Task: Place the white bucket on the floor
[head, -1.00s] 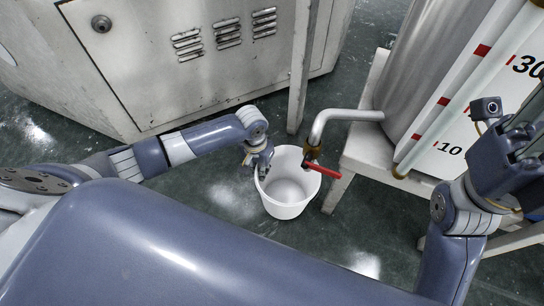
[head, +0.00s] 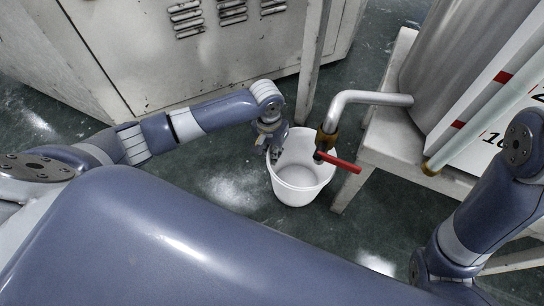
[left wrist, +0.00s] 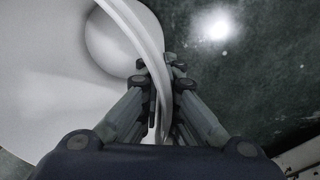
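The white bucket (head: 290,195) is upright and open at the top, just left of and below a tap in the head view. Its inside looks empty. My left gripper (head: 273,148) is at the bucket's left rim. In the left wrist view the bucket's rim and wall (left wrist: 40,95) fill the left side, and the rim runs between the fingers of my left gripper (left wrist: 161,80), which are closed on it. The bucket is low over or on the dark green floor (head: 225,190); I cannot tell whether its base touches. My right arm shows at the right, but its gripper is out of view.
A bent metal pipe with a tap and red lever (head: 338,161) reaches over the bucket's right rim. It comes from a steel tank (head: 440,65) on a white stand (head: 385,140). A worn white cabinet (head: 190,65) stands behind. Floor in front of the bucket is clear.

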